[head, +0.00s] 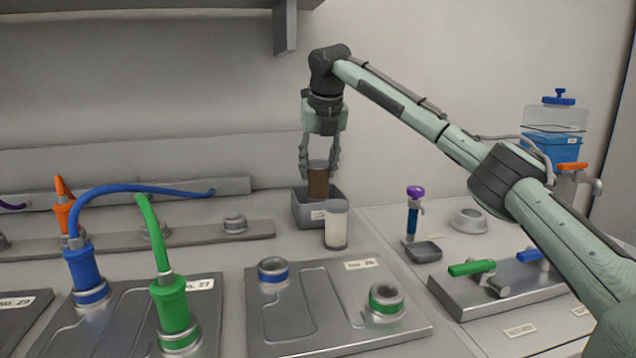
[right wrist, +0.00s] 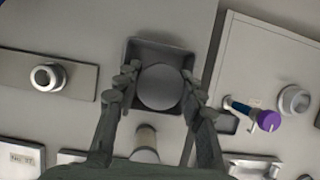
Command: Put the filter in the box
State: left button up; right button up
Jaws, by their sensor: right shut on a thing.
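A brown cylinder with a grey top, the filter (head: 318,183), is held upright between the fingers of my right gripper (head: 319,165). In the right wrist view the fingers (right wrist: 155,88) close on both sides of its round grey top (right wrist: 160,86). The open dark grey box (head: 307,213) stands on the bench below. It also shows in the right wrist view (right wrist: 134,50), around the filter's outline. The filter's lower end overlaps the box's opening; I cannot tell if it touches the floor. My left gripper is not in view.
A pale cylinder (head: 336,227) stands just in front of the box. A metal plate (head: 340,325) with blue and green ringed ports lies nearer. Blue and green hoses (head: 152,235) are at left. A purple-topped valve (head: 415,210) and a lever plate (head: 500,285) are right.

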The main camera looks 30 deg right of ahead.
aim_at(318, 183)
notch_tip(318, 183, down, 4)
jog(key=shift+r, duration=0.1)
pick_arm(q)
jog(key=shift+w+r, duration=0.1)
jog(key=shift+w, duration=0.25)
pick_arm(e)
jog(key=o, duration=1.1)
jog(key=shift+c, duration=0.2)
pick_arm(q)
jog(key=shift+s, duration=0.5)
pick_arm(e)
jog(key=shift+o, duration=0.5)
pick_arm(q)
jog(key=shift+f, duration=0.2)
